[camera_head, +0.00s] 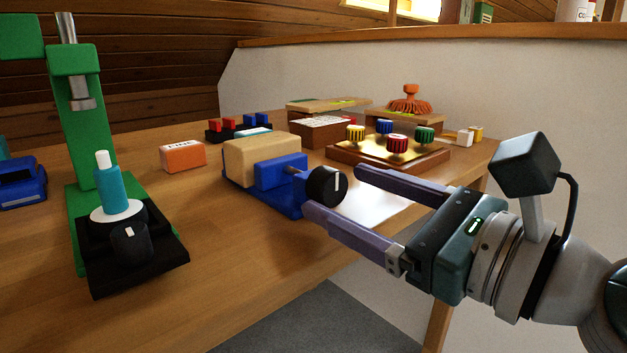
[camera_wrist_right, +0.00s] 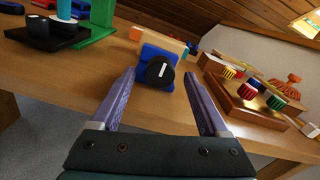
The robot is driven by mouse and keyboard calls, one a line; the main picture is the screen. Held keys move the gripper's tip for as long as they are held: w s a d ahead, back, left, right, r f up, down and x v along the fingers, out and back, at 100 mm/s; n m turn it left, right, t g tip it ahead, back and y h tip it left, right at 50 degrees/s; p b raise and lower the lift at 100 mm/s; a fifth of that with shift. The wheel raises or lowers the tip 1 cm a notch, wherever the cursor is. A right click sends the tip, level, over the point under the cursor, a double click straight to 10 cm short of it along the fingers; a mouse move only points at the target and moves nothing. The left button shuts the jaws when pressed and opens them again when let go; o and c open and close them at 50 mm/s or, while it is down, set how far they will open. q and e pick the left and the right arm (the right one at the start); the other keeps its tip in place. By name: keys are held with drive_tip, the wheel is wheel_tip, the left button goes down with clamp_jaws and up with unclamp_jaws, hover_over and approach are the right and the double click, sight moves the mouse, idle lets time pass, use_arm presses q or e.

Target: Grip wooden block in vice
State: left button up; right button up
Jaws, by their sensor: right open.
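The blue vice (camera_head: 283,175) stands on the wooden table near its front edge. The tan wooden block (camera_head: 258,158) sits in the vice, behind its front blue jaw; I cannot tell whether the jaws press on it. The vice's black knob (camera_head: 327,186) with a white mark faces my right gripper (camera_head: 333,190). My right gripper is open, its two purple fingers pointing at the knob, one on each side. In the right wrist view the knob (camera_wrist_right: 160,73) lies just beyond and between the fingertips, seemingly not touched. The block (camera_wrist_right: 166,41) shows behind the vice (camera_wrist_right: 155,54). My left gripper is out of view.
A green press (camera_head: 80,130) with a black base stands at the left. A wooden board with coloured knobs (camera_head: 390,156) lies to the right of the vice. An orange box (camera_head: 183,156) is behind left. Bare tabletop (camera_head: 215,235) lies in front.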

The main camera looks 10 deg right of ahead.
drive_tip(key=shift+x, duration=0.95)
drive_tip(key=shift+c, duration=0.3)
clamp_jaws()
